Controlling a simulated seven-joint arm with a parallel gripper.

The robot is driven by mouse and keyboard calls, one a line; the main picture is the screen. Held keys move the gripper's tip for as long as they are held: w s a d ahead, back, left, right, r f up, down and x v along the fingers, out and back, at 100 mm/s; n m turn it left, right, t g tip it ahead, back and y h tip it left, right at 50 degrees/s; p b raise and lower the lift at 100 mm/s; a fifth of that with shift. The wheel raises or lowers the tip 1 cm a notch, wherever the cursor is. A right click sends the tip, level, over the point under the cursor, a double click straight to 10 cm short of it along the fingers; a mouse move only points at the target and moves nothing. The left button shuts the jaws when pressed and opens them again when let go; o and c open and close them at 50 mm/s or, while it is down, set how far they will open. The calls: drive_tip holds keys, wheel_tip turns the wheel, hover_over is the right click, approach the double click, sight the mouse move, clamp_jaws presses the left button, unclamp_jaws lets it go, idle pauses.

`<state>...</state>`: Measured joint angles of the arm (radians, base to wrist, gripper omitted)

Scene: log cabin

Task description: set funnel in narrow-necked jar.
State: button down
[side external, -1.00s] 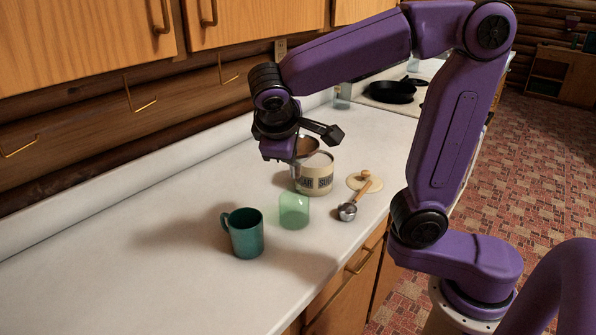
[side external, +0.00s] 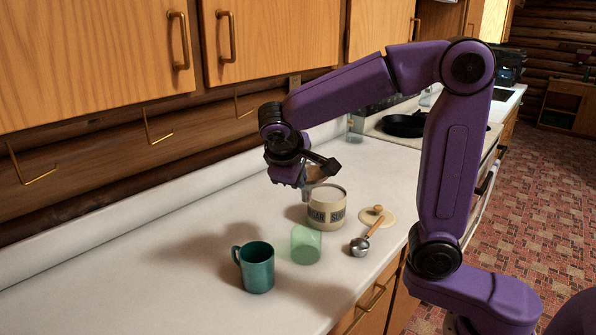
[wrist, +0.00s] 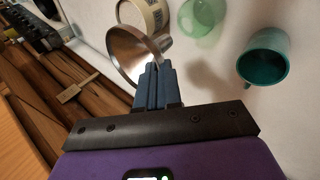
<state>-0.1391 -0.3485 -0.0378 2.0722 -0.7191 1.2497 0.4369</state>
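My gripper (wrist: 157,72) points down over the counter, behind and left of the sugar crock in the side view (side external: 303,184). In the wrist view its blue fingers are closed together on the rim of a coppery metal funnel (wrist: 128,50). The funnel is tilted; in the side view it is mostly hidden behind my gripper. A pale green see-through glass vessel (side external: 306,246) stands on the counter in front of the crock; it also shows at the top of the wrist view (wrist: 203,18). I cannot make out a narrow neck on it.
The cream sugar crock (side external: 327,212) stands open close to the funnel. A teal mug (side external: 257,268) is at front left. A metal scoop (side external: 362,246) and a round lid (side external: 377,219) lie at right. A backsplash runs behind; the counter's left is clear.

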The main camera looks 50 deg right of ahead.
drive_tip(key=shift+f, duration=2.15)
drive_tip(key=shift+f, duration=2.25)
drive_tip(key=c, duration=1.2)
unclamp_jaws()
drive_tip(key=shift+c, duration=0.2)
drive_tip(key=v, duration=1.7)
drive_tip(key=shift+s+a, duration=0.15)
drive_tip(key=shift+a, duration=0.1)
drive_tip(key=shift+r, duration=0.1)
